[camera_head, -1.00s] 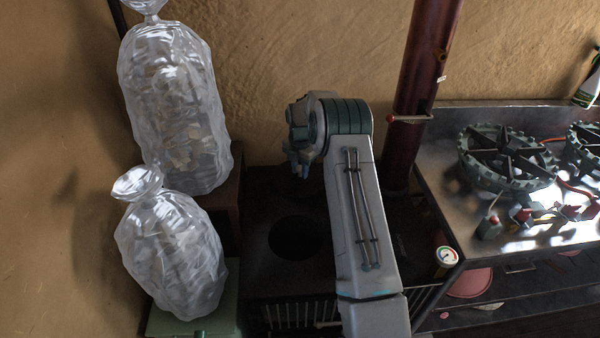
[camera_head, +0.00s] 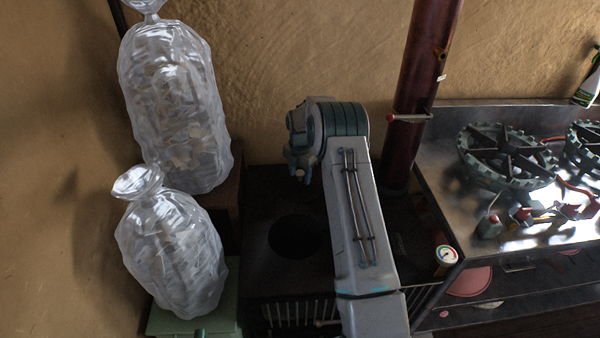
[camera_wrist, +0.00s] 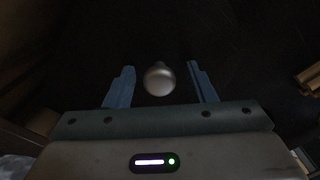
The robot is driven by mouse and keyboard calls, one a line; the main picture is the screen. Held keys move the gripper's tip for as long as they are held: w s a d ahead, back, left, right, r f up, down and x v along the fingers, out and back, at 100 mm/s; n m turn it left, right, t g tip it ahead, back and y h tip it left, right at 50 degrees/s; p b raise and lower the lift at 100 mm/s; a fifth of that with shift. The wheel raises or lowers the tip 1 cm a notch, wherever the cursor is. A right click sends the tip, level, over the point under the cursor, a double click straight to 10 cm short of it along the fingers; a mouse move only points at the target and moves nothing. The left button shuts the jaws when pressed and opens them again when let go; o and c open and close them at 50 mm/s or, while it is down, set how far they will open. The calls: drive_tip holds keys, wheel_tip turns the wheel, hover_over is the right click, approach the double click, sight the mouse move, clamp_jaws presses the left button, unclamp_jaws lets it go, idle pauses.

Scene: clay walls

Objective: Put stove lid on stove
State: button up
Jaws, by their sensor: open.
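The dark stove (camera_head: 262,275) stands below the clay wall, with a round, darker area (camera_head: 295,241) in its top that looks like an opening. My gripper (camera_head: 300,175) is over the back part of the stove top, beyond that round area. In the wrist view, my gripper (camera_wrist: 161,84) is open, with its two blue fingers apart. A rounded metallic knob (camera_wrist: 159,79) shows between the fingers, with no clear contact on either side. It looks like the stove lid's handle. The lid's plate is too dark to make out against the surface below.
Two clear, filled plastic bags (camera_head: 178,110) (camera_head: 172,255) stand left of the stove. A dark red stovepipe (camera_head: 420,90) rises at the stove's back right. A metal counter (camera_head: 450,170) with burners (camera_head: 507,157) is on the right. A gauge (camera_head: 446,255) sits at the stove's right edge.

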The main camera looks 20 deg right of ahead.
sight(300, 172)
drive_tip(key=s+a+r+m, duration=0.1)
drive_tip(key=s+r+m, duration=0.15)
drive_tip(key=r, duration=0.75)
drive_tip(key=s+a+r+m, duration=0.2)
drive_tip(key=s+r, duration=0.1)
drive_tip(key=r, duration=0.6)
drive_tip(key=s+a+r+m+t+b, duration=0.1)
drive_tip(key=s+r+m, duration=0.2)
drive_tip(key=s, duration=0.3)
drive_tip(key=s+a+r+m, duration=0.1)
drive_tip(key=s+r+m, duration=0.3)
drive_tip(key=s, duration=0.1)
drive_tip(key=s+a+f+m+t, duration=0.1)
drive_tip(key=s+a+m, duration=0.1)
drive_tip(key=s+m, duration=1.1)
drive_tip(key=s, duration=1.1)
drive_tip(key=shift+f+t, duration=0.25)
drive_tip(key=shift+t, duration=0.15)
